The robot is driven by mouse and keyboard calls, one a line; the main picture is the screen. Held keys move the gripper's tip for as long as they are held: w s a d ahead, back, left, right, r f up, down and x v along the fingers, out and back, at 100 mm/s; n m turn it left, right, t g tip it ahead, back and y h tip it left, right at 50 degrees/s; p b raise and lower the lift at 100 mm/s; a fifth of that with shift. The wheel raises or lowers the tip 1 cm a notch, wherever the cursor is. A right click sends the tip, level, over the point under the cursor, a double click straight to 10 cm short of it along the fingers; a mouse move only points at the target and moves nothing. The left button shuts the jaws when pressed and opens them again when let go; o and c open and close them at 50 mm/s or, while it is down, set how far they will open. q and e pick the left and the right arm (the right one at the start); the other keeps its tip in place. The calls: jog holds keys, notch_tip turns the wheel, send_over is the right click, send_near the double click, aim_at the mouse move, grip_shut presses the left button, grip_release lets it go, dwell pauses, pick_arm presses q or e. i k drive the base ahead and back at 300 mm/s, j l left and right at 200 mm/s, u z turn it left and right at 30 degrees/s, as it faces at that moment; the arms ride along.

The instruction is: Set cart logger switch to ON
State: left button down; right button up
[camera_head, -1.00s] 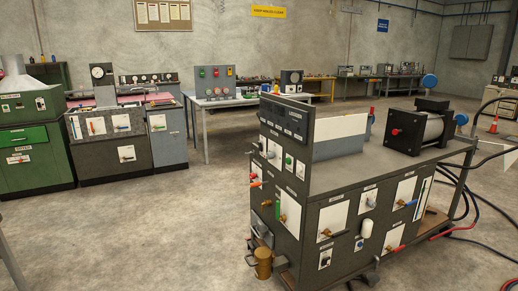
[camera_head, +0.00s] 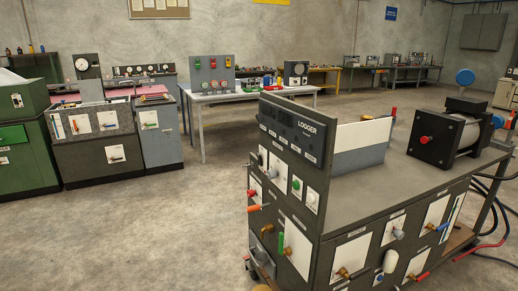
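The dark grey cart (camera_head: 385,190) stands at the right, with an upright panel marked LOGGER (camera_head: 291,128) at its near left end. Below the panel are a white plate with a small switch (camera_head: 312,200), a green button (camera_head: 297,185) and a larger white plate with a knob (camera_head: 276,167). Their small labels are too small to read, so I cannot tell which control is the logger switch or its position. Neither of my grippers is in view.
Red and orange handles (camera_head: 256,207) stick out from the cart's left end. Green and grey machines (camera_head: 75,140) stand at the left. A table with equipment (camera_head: 235,97) is behind. Open concrete floor (camera_head: 170,230) lies in front and left of the cart.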

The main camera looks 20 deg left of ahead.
aim_at(260, 158)
jog(key=i+j, duration=0.25)
jog(key=i, duration=0.25)
jog(key=i+j, duration=0.25)
jog(key=i, duration=0.2)
jog(key=i+j, duration=0.2)
jog(key=i, duration=0.3)
jog(key=z, duration=0.05)
